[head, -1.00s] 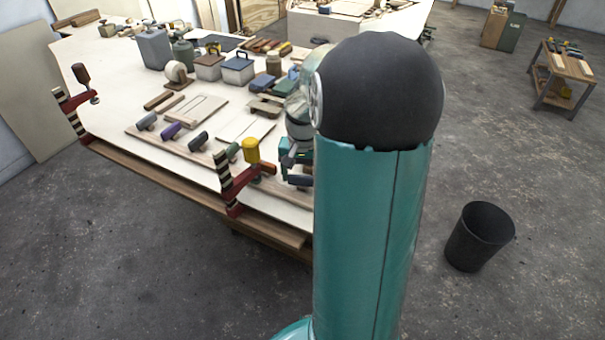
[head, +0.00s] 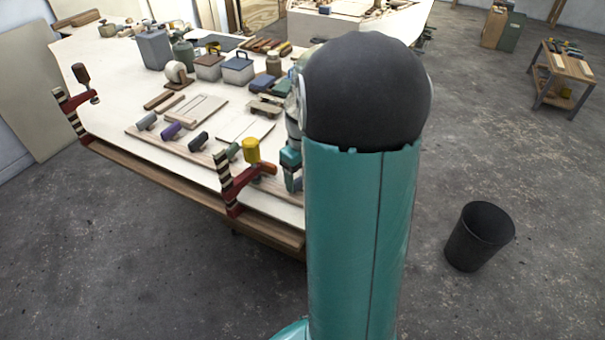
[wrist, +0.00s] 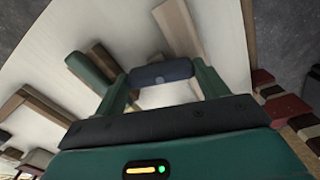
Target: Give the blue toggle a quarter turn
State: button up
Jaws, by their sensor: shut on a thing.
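The blue toggle (wrist: 160,73) is a dark slate-blue rounded bar in the wrist view. My gripper (wrist: 159,76) has its two green fingers at the bar's two ends and is shut on it. The toggle's mount beneath is not clear. In the head view my gripper's teal body (head: 290,158) shows just left of my upright arm, over the near right part of the bench. My arm hides much of that spot, and I cannot make out the blue toggle clearly there.
A green toggle (wrist: 92,68) lies left of my gripper in the wrist view. Purple (head: 171,130) and grey (head: 146,121) toggles sit along the board. A black bin (head: 480,236) stands on the floor.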

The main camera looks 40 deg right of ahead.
jog(key=shift+n, duration=1.5)
jog(key=o, duration=1)
